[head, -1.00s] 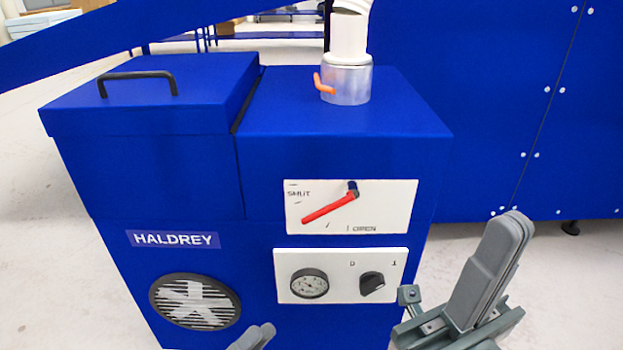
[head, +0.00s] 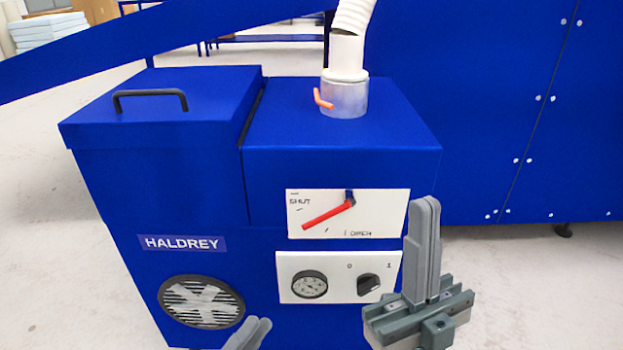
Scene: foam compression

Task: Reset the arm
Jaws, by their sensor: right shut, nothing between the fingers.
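My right gripper (head: 424,212) is at the lower right, in front of the right edge of the blue HALDREY machine (head: 345,155). Its grey fingers point up and are pressed together with nothing between them. It stands just right of the white panels and appears apart from them. My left gripper (head: 262,328) shows only as grey finger tips at the bottom edge, below the panels. The rest of it is out of frame, so its opening cannot be told.
The upper panel (head: 385,212) carries a red lever (head: 327,215) between SHUT and OPEN. The lower panel holds a gauge (head: 309,285) and a black knob (head: 369,285). A lid with a black handle (head: 150,95) is closed at left. A white hose (head: 353,16) rises from the metal collar (head: 344,99).

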